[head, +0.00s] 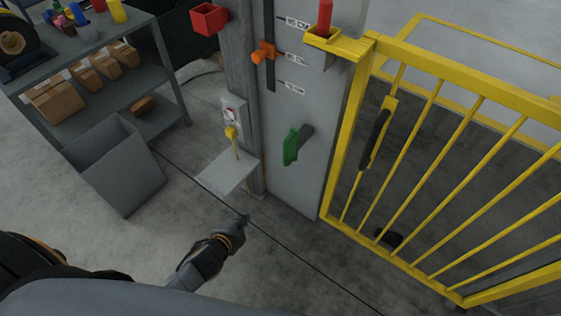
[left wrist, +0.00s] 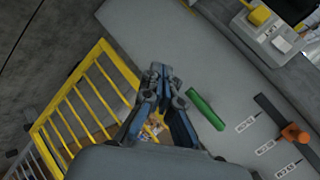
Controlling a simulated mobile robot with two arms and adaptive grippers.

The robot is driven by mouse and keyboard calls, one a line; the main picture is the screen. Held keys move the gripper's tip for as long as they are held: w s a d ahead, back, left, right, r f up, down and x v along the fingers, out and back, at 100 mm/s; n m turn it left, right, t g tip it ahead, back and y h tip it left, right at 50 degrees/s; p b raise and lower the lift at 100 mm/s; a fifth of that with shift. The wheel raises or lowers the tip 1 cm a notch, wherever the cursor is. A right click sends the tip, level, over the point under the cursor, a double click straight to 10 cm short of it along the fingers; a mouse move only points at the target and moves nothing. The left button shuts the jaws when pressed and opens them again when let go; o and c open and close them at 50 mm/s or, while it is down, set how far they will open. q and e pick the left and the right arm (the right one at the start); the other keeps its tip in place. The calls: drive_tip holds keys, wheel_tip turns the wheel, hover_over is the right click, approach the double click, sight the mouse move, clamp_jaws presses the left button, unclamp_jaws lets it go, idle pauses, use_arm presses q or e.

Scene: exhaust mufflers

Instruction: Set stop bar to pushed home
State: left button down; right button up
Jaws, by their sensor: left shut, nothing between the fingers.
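No part is marked as the stop bar, and I cannot tell which one it is. A green handle (head: 291,146) on a dark stem stands out from the grey panel (head: 300,185); it also shows in the left wrist view (left wrist: 205,109). An orange slider (head: 263,52) sits on a dark vertical track beside small labels, and appears in the left wrist view (left wrist: 295,133). A red piece (head: 325,16) stands in a yellow bracket at the panel top. My left gripper (head: 244,219) is shut and empty, below and left of the green handle, apart from it. My right gripper is not in view.
A yellow barred gate (head: 440,100) with a black handle (head: 376,138) stands at the right. A small shelf (head: 228,172) juts out near a yellow key-like piece (head: 231,132). A grey bin (head: 115,165) and a rack with cartons (head: 55,100) stand left.

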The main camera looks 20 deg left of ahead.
use_arm(q)
drive_tip(key=w+d+r+m+t+h+b, duration=0.1)
drive_tip(key=d+r+m+t, duration=0.1)
drive_tip(key=r, duration=0.6)
drive_tip(key=w+d+r+m+t+b, duration=0.2)
drive_tip(key=r+m, duration=0.1)
drive_tip(key=r, duration=0.6)
drive_tip(key=shift+d+r+t+h, duration=0.2)
drive_tip(key=shift+t+h, duration=0.1)
drive_tip(key=shift+h, duration=0.1)
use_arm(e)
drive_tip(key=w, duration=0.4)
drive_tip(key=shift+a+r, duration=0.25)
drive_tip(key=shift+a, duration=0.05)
use_arm(q)
drive_tip(key=shift+w, duration=0.25)
approach(285, 145)
drive_tip(key=b+x, duration=0.1)
drive_tip(key=x, duration=0.5)
drive_tip(key=shift+w+f+b, duration=0.1)
drive_tip(key=shift+w+b, duration=0.2)
drive_tip(key=shift+w, duration=0.2)
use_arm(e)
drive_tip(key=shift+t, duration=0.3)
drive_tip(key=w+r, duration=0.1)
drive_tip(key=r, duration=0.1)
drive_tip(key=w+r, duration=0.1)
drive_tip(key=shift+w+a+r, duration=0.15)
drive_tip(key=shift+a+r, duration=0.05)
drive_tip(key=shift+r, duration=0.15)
